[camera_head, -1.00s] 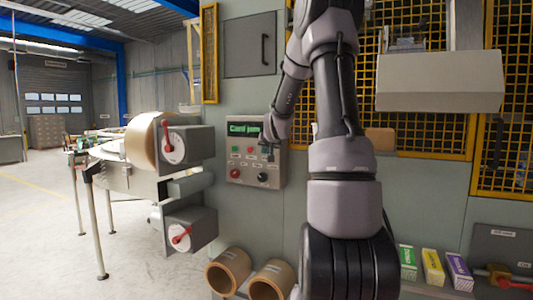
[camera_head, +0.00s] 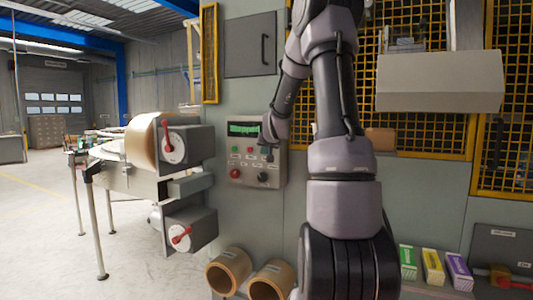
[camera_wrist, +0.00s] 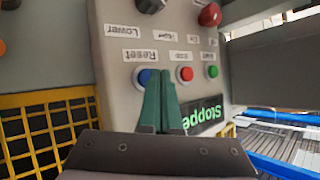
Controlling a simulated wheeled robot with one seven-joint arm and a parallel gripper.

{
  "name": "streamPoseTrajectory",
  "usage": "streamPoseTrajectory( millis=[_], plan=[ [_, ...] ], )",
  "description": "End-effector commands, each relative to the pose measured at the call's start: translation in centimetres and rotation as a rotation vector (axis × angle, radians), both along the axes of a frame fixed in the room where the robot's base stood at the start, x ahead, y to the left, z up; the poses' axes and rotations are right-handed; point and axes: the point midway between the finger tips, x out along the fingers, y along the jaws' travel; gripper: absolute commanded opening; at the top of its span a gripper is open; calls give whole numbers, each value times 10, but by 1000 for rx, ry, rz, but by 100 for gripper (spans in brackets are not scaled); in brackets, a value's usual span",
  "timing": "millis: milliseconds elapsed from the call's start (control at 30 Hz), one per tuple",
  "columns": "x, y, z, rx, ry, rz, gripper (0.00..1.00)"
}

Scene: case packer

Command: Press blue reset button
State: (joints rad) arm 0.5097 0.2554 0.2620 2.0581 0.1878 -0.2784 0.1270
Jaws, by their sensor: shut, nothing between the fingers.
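The grey control panel (camera_head: 243,178) is mounted on the machine's front, with my gripper (camera_head: 268,152) at its right side. In the wrist view the panel is upside down, and the blue button (camera_wrist: 143,77) sits by the "Reset" label (camera_wrist: 140,55). My gripper (camera_wrist: 161,74) is shut and empty, its green fingertips right beside the blue button and partly overlapping it. I cannot tell whether they touch it. The display (camera_head: 244,129) reads "Stopped"; it also shows in the wrist view (camera_wrist: 202,120). In the head view the blue button is hidden by my gripper.
A red button (camera_wrist: 185,74) and a green button (camera_wrist: 212,71) lie close to the fingers. A black knob (camera_wrist: 150,4) and a larger red button (camera_wrist: 209,15) are on the same panel. Tape-roll units (camera_head: 186,146) stand left; yellow mesh guards (camera_head: 430,130) stand right.

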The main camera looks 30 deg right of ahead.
Motion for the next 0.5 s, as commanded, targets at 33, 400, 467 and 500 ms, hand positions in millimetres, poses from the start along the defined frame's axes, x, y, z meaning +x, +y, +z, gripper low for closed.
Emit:
streamPoseTrajectory(
  millis=[33, 400, 467, 500],
  plan=[
    [-2, 2, 0, -1, 0, 0, 0],
    [-4, 5, 0, 0, 0, 0, 0],
    [-5, 7, 0, 0, 0, 1, 0],
    [-7, 10, 1, 0, 0, 2, 0]
  ],
)
